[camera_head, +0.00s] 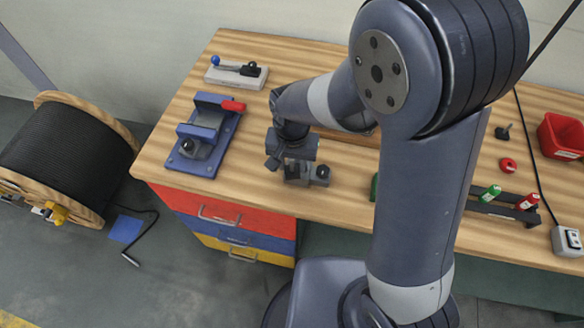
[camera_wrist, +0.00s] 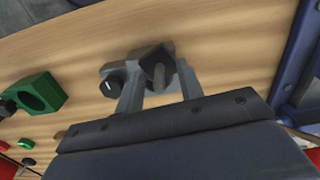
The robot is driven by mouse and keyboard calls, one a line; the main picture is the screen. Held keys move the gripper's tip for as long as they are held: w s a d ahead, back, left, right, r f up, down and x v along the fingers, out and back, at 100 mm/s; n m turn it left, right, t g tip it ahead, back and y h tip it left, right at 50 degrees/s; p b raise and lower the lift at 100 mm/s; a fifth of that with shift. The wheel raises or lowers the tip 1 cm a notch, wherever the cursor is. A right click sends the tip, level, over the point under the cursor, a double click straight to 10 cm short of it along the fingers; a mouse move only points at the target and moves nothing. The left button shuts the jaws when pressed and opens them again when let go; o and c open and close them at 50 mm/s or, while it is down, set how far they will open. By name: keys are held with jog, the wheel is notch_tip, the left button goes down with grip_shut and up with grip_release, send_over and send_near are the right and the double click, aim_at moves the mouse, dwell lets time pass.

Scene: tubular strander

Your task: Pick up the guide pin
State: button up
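A small grey fixture with a black knob (camera_head: 323,172) stands on the workbench near its front edge. In the wrist view the knob (camera_wrist: 113,84) is left of a dark angular block (camera_wrist: 146,60). A short grey rod, which looks like the guide pin (camera_wrist: 159,74), stands against this block. My gripper (camera_head: 297,168) points down at the fixture and hides much of it in the head view. In the wrist view my gripper (camera_wrist: 162,84) has its two fingers apart, one on either side of the pin, with gaps visible. The pin cannot be made out in the head view.
A blue vise (camera_head: 205,135) with a red handle stands left of my gripper. A grey toggle clamp base (camera_head: 236,75) is behind it. A green block with a hole (camera_wrist: 38,93) lies beyond the knob. A red bin (camera_head: 562,137) and a bottle rack (camera_head: 500,209) are at right.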

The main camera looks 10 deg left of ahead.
jog(key=shift+c, duration=0.4)
grip_shut()
